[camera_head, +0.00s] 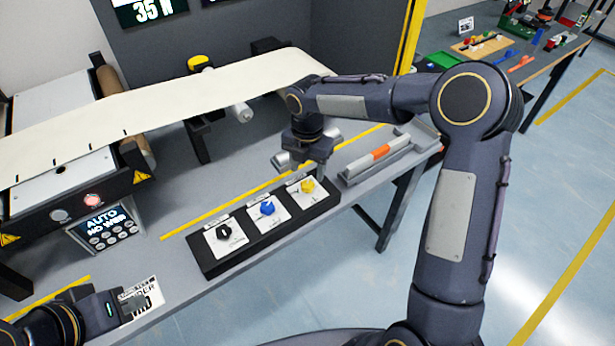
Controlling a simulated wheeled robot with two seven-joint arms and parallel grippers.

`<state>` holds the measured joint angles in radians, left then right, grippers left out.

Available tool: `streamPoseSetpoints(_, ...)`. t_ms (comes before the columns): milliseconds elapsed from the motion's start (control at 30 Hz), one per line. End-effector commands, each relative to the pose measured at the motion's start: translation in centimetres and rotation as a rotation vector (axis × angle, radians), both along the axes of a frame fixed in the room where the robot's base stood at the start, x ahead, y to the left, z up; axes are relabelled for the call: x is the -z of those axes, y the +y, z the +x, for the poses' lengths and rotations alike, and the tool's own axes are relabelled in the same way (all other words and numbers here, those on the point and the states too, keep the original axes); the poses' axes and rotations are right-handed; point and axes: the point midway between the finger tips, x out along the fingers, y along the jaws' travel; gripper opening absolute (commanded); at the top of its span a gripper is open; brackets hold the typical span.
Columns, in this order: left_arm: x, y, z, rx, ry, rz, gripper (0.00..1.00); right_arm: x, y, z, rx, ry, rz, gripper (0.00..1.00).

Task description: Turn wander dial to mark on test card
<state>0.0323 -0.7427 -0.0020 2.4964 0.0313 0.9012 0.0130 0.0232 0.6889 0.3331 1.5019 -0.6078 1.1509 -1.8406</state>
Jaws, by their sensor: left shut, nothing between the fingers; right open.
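A black dial panel (266,227) on the table carries three dials on white plates: a black dial (224,231), a blue dial (267,208) and a yellow dial (307,186). Their labels are too small to read, so I cannot tell which is the wander dial. A white test card (148,284) with black print lies near the table's front edge at the lower left, partly covered. My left gripper (138,306) is shut and empty over the card. My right gripper (303,169) is open, just behind and above the yellow dial, apparently apart from it.
A cream web (170,103) runs over rollers behind the panel. A control screen (106,226) reading "AUTO" stands left. A grey tray with an orange-banded bar (381,152) lies right of the panel. Another table (480,62) holds assorted parts. Bare table lies between card and panel.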

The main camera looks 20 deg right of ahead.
Motion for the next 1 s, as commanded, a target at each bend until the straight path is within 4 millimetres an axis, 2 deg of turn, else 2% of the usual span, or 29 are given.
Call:
streamPoseSetpoints(100,0.2,0.0,0.0,0.000,0.000,0.000,0.00,-1.8,0.0,0.1,0.000,-0.004,0.000,0.54)
streamPoseSetpoints(233,0.2,0.0,0.0,0.000,0.000,0.000,0.00,-2.8,0.0,0.0,-0.001,-0.001,0.001,0.54)
streamPoseSetpoints(767,0.2,0.0,0.0,0.000,0.000,0.000,0.00,-3.1,-0.1,-0.1,0.004,-0.001,0.001,0.54)
streamPoseSetpoints(867,0.2,0.0,0.0,0.000,0.000,0.000,0.00,-4.0,-0.6,-0.7,0.065,-0.013,0.004,0.54)
streamPoseSetpoints(967,0.2,0.0,0.0,0.000,0.000,0.000,0.00,-6.1,-2.0,-2.7,0.239,-0.040,0.020,0.54)
streamPoseSetpoints(1000,0.2,0.0,0.0,0.000,0.000,0.000,0.00,-7.1,-2.7,-3.9,0.341,-0.056,0.033,0.54)
